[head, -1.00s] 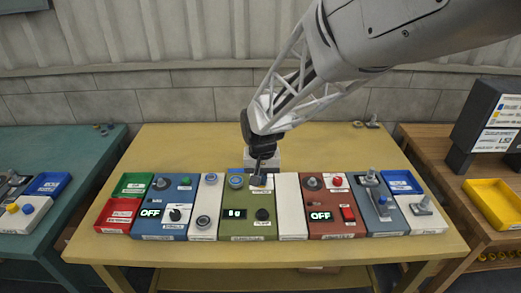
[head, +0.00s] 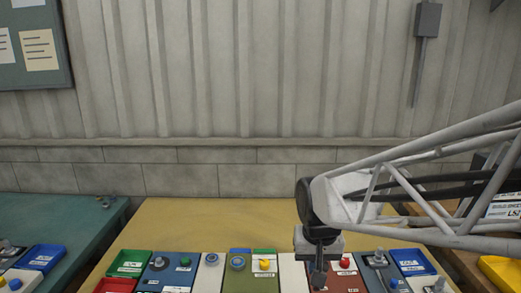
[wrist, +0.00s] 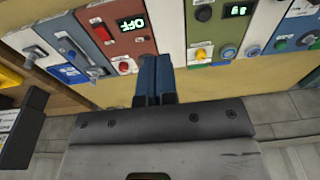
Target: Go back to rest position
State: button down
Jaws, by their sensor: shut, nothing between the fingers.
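My gripper (head: 318,282) hangs pointing down at the lower right of the head view, over the red-brown panel (head: 340,285) and the white strip to its left. Its fingers are shut with nothing between them. In the wrist view the dark blue fingers of my gripper (wrist: 155,78) lie side by side, over the bench edge of the panel row. The red-brown panel (wrist: 113,42) with a lit OFF display is just beyond them. I see no contact with any panel.
Green (head: 131,262) and blue (head: 412,262) trays flank the row. The yellow bench (head: 215,220) behind is mostly clear. Dark boxes (wrist: 22,125) stand at the wrist view's left.

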jog(key=s+d+r, duration=0.2)
jog(key=s+d, duration=0.1)
jog(key=s, duration=0.4)
jog(key=s+d+r+t, duration=0.1)
jog(key=s+d, duration=0.2)
jog(key=s, duration=0.4)
jog(key=shift+s+d+r, duration=0.15)
jog(key=shift+d+r, duration=0.25)
dwell(2.3)
